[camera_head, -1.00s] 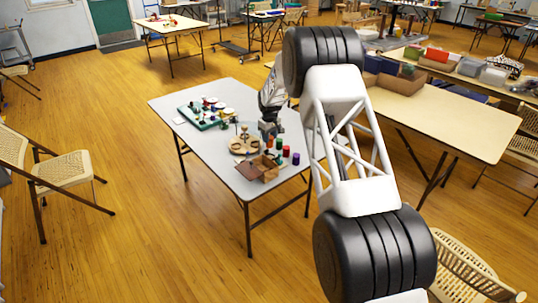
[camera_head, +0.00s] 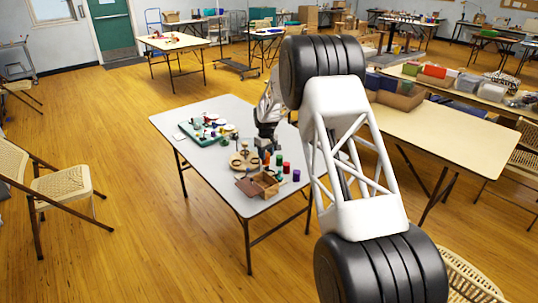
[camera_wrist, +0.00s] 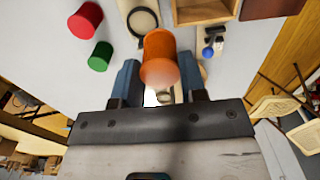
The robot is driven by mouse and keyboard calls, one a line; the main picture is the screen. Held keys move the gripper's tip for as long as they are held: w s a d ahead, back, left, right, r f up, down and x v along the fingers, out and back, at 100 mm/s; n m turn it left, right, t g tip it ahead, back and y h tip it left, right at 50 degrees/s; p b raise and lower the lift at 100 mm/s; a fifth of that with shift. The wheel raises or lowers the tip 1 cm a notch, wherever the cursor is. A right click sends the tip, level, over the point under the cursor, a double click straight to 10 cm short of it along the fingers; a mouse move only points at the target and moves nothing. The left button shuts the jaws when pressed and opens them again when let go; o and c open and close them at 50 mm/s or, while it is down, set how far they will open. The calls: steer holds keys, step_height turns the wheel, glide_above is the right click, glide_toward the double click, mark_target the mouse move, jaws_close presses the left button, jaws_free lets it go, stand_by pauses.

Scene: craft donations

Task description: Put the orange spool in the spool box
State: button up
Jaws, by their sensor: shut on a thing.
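The orange spool (camera_wrist: 160,55) stands out between the two blue-grey fingers of my gripper (camera_wrist: 157,80) in the wrist view, and the gripper is shut on it. The wooden spool box (camera_wrist: 203,12) shows at the top of the wrist view, ahead and to the right of the held spool. In the head view the open box (camera_head: 264,185) sits near the table's front corner, and my gripper (camera_head: 266,150) is low over the table just behind it. The held spool is small and hard to make out there.
A red spool (camera_wrist: 86,19) and a green spool (camera_wrist: 100,56) stand left of the gripper in the wrist view. A purple spool (camera_head: 296,175) stands right of the box. A round wooden piece (camera_head: 243,160) and a green tray (camera_head: 206,131) are on the table (camera_head: 224,190).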

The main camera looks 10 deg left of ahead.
steer(key=s+a+r, duration=0.1)
steer(key=s+a, duration=0.1)
steer(key=s, duration=0.4)
steer(key=shift+r, duration=0.35)
steer(key=shift+a+f, duration=0.1)
steer(key=shift+f, duration=1.85)
steer(key=shift+f, duration=2.15)
stand_by(0.5)
steer(key=o, duration=0.8)
steer(key=shift+r, duration=0.1)
